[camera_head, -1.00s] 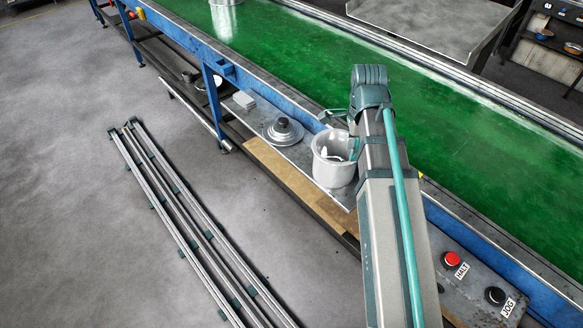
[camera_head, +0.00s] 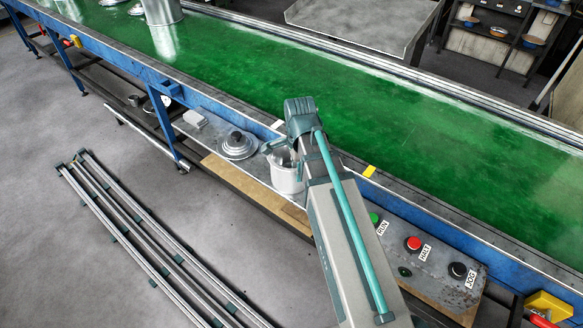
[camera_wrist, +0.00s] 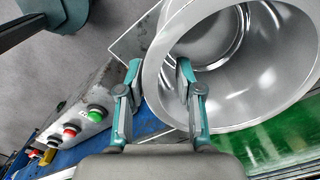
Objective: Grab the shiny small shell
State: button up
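A shiny metal pot (camera_head: 287,181), open at the top, stands on the shelf below the green belt in the head view. In the wrist view the pot (camera_wrist: 235,118) fills the upper right, with its wide mouth facing the camera. My gripper (camera_wrist: 158,67) has its fingers apart at the pot's rim. The left finger is outside the wall and the right finger appears inside the mouth. I cannot tell whether either finger touches the wall. In the head view my gripper (camera_head: 281,150) is over the pot and partly hidden by my arm.
A lid with a dark knob (camera_head: 237,146) lies left of the pot. A larger metal pot (camera_head: 162,10) stands on the green conveyor belt (camera_head: 330,105). A control panel (camera_head: 430,262) with buttons is at the right. Metal rails (camera_head: 140,240) lie on the floor.

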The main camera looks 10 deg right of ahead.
jog(key=shift+s+f+p, duration=0.1)
jog(key=shift+f+p, duration=0.55)
jog(key=shift+f, duration=1.45)
grip_shut()
